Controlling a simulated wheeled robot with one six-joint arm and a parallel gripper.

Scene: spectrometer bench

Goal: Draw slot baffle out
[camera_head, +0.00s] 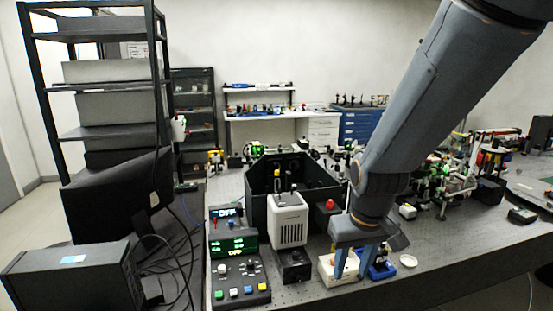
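I cannot surely tell which part is the slot baffle. A black open-topped enclosure (322,200) stands mid-bench, with small upright parts inside, one topped in yellow. A white vented unit (288,221) stands in front of it. My gripper (352,274) points down at the front of the bench, right of the white unit. Its two blue fingers stand apart, and I see nothing clearly held between them. They are over or beside a small white box (327,266) with a red part and a blue holder (384,270). The arm hides what lies behind it.
A control panel with knobs, coloured buttons and an "OFF" display (240,272) stands left of the white unit. A small black block (294,265) and a white disc (408,261) lie near the front. Optics crowd the right back. Bare bench (455,251) shows at the right.

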